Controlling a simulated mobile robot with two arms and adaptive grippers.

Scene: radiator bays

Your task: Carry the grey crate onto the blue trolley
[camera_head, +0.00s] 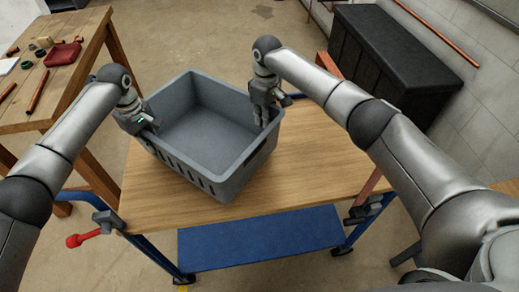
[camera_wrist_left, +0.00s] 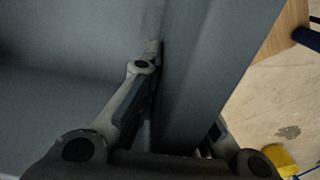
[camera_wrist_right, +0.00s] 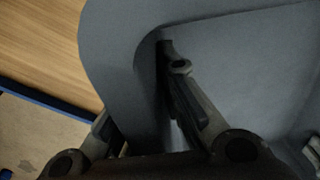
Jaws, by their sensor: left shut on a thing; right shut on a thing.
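The grey crate (camera_head: 205,125) is empty and sits over the wooden top (camera_head: 300,180) of the blue trolley, whose blue lower shelf (camera_head: 260,238) shows below. I cannot tell whether the crate's base touches the top. My left gripper (camera_head: 143,125) is shut on the crate's left wall, which also shows in the left wrist view (camera_wrist_left: 205,80). My right gripper (camera_head: 264,110) is shut on the crate's right wall, seen in the right wrist view (camera_wrist_right: 115,50). In each wrist view one finger is inside the crate and the other is mostly hidden outside it.
A wooden table (camera_head: 70,95) with a red tray (camera_head: 62,54) and small parts stands at the left. A black chest (camera_head: 390,60) stands against the wall at the back right. A red-knobbed lever (camera_head: 85,238) sticks out at the trolley's left. The trolley top is bare right of the crate.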

